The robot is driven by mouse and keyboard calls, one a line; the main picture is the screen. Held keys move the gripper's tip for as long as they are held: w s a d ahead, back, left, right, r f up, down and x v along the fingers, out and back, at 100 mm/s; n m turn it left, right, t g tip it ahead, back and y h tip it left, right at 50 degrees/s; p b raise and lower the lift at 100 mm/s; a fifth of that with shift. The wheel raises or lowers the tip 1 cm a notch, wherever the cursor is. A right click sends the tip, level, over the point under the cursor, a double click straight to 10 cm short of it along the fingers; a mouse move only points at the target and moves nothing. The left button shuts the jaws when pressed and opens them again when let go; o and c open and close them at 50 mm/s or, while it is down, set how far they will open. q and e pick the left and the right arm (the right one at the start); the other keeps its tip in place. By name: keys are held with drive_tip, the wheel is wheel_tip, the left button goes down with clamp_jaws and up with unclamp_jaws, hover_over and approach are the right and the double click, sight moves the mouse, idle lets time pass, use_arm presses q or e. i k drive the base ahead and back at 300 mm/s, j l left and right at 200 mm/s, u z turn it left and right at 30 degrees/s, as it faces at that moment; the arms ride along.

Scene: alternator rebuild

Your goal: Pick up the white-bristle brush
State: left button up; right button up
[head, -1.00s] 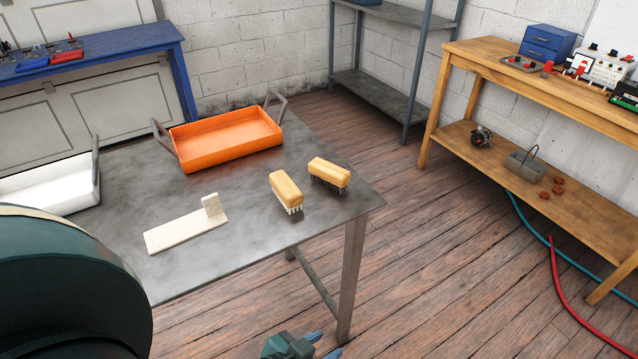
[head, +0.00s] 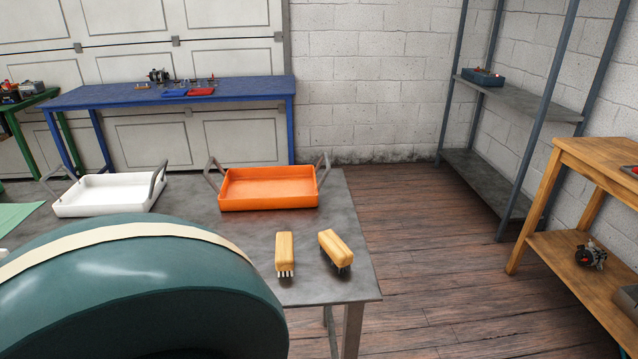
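The white-bristle brush (head: 285,247) has a wooden block back and pale bristles at its near end. It lies bristles down on the grey metal table (head: 335,290), near the table's front right part. A second wooden brush (head: 335,245) with dark bristles lies just to its right, slightly turned, with a small gap between them. Neither gripper shows in the head view. A large teal part of my own arm fills the lower left and hides the front left of the table.
An orange tray (head: 268,203) with upright handles stands behind the brushes, and a white tray (head: 108,211) stands farther left. A blue bench (head: 240,92), a metal shelf (head: 520,100) and a wooden bench (head: 600,150) stand beyond. Floor right of the table is clear.

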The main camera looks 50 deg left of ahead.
sight(284, 261)
drive_tip(key=i+l+u, duration=0.15)
drive_tip(key=u, duration=0.35)
drive_tip(key=i+l+u, duration=0.1)
drive_tip(key=l+u, duration=0.4)
